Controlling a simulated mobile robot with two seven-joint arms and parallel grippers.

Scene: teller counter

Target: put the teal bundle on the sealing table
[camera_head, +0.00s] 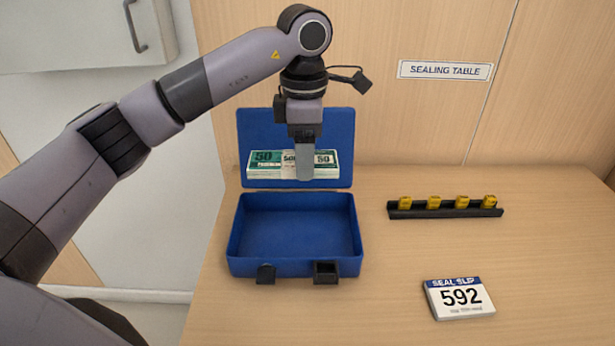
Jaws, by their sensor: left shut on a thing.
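The teal bundle (265,163) is a strapped stack of notes printed "50". My left gripper (305,172) points down and is shut on it near its middle, hiding part of the band. The bundle appears in front of the raised lid of a blue cash box, above the box's back edge. The sealing table (400,280) is the light wood top, with a "SEALING TABLE" sign (445,70) on the wall behind it. My right gripper is not in view.
The open blue box (240,255) stands at the table's left and looks empty. A black rail (445,211) with several yellow pieces lies to the right. A "SEAL SLIP 592" pad (459,298) lies at the front. Bare wood lies between them.

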